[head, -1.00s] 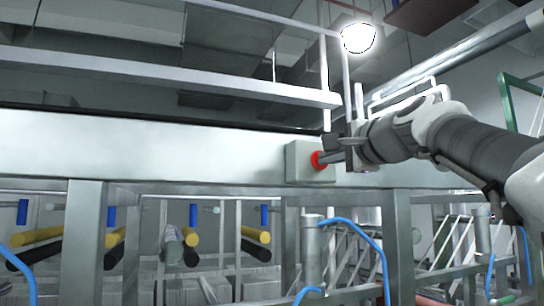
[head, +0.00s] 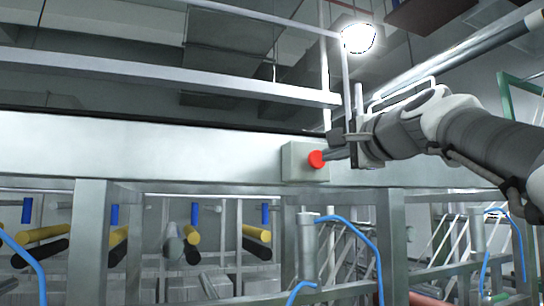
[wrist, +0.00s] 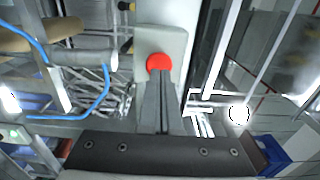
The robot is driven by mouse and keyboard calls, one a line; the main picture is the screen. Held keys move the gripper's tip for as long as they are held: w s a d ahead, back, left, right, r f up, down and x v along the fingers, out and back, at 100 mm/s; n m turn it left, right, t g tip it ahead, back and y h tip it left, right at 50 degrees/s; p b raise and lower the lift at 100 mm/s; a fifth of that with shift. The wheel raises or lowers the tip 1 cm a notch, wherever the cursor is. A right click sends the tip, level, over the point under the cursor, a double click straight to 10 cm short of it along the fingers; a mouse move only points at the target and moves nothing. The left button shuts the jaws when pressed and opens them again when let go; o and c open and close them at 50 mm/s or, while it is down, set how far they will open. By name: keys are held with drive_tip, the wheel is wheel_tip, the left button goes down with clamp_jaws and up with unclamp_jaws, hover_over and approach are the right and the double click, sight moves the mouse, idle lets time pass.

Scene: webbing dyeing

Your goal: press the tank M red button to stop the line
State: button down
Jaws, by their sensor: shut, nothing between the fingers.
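The red button (head: 316,159) sits on a grey box (head: 297,172) fixed to the front of a long metal beam. My gripper (head: 328,156) comes from the right with its fingers shut and empty, their tips right at the button. No tank label is readable.
The metal beam (head: 140,148) runs across the view, with a rail (head: 170,76) above it. Below are frame posts (head: 90,240), blue hoses (head: 360,238) and yellow and black rollers (head: 256,232). A bright lamp (head: 358,38) hangs above.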

drive_tip(key=b+v, duration=0.2)
drive_tip(key=v, duration=0.8)
drive_tip(key=shift+b, duration=0.3)
drive_tip(key=s+a+f+n+g+h, duration=0.1)
drive_tip(key=f+n+g, duration=0.1)
drive_tip(key=f, duration=0.8)
drive_tip(key=s+a+f+n+g+h+b, duration=0.1)
drive_tip(key=s+f+n+g, duration=0.15)
drive_tip(key=f, duration=0.75)
drive_tip(key=s+a+f+n+g, duration=0.1)
drive_tip(key=a+f+n+g, duration=0.15)
drive_tip(key=f, duration=0.85)
drive_tip(key=s+d+f+n+g+h, duration=0.1)
drive_tip(key=s+f, duration=0.4)
drive_tip(key=f, duration=0.6)
drive_tip(key=s+f+n+g+h+b, duration=0.1)
drive_tip(key=s+f+n+g+h, duration=0.1)
drive_tip(key=s+f+n, duration=0.4)
wheel_tip(320, 180, down, 5)
drive_tip(key=shift+d+f+n+g, duration=0.15)
drive_tip(key=shift+d+n+g, duration=0.2)
drive_tip(key=shift+g, duration=0.55)
